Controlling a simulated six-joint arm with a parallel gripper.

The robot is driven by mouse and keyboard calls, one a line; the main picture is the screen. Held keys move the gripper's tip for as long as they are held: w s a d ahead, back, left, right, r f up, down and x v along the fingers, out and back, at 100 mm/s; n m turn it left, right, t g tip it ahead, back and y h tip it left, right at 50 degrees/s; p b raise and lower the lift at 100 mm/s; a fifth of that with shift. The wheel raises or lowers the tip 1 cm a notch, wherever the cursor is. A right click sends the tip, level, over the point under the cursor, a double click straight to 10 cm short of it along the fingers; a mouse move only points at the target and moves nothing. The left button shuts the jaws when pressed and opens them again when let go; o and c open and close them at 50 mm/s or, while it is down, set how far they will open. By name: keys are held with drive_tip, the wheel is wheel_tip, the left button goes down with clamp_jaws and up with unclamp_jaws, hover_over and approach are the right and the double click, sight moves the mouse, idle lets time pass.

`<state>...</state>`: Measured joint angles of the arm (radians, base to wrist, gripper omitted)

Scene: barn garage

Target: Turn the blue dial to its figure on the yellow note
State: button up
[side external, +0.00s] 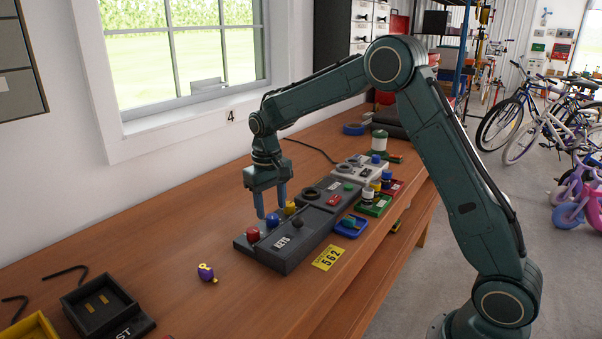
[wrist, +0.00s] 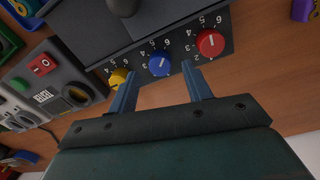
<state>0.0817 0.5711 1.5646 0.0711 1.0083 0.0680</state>
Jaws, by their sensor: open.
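The blue dial (side external: 273,220) sits between a red dial (side external: 253,234) and a yellow dial (side external: 290,208) on a dark panel. In the wrist view the blue dial (wrist: 159,65) has a white pointer mark and printed figures around it; its exact reading is too small to tell. My gripper (side external: 272,211) is open above the panel. In the wrist view my gripper's fingers (wrist: 159,72) stand on either side of the blue dial, apart from it. The yellow note (side external: 328,257) lies on the bench by the panel and reads 562, with small unreadable print above.
A dark lever box (side external: 290,244) labelled KEYS adjoins the dials. Several control boxes and small coloured trays (side external: 351,226) stand further along the bench. A purple and yellow toy (side external: 206,272) and a black tray (side external: 100,304) lie to the left. Bare wood lies between.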

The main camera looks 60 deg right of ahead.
sight(272, 218)
wheel_tip(272, 218, up, 11)
drive_tip(key=shift+a, duration=0.25)
drive_tip(key=shift+r, duration=0.15)
idle(0.4)
drive_tip(key=s+a+r+n+t, duration=0.1)
drive_tip(key=s+r, duration=0.3)
drive_tip(key=s, duration=0.4)
drive_tip(key=s+a+r+t, duration=0.2)
drive_tip(key=s+r, duration=0.1)
drive_tip(key=s, duration=0.5)
drive_tip(key=s+a+f+t, duration=0.1)
drive_tip(key=s+f, duration=0.1)
drive_tip(key=s, duration=0.6)
drive_tip(key=s+f+n+t, duration=0.1)
drive_tip(key=s+f, duration=0.2)
drive_tip(key=s, duration=0.5)
drive_tip(key=shift+a+t, duration=0.3)
drive_tip(key=shift+a, duration=0.1)
drive_tip(key=shift+r, duration=0.1)
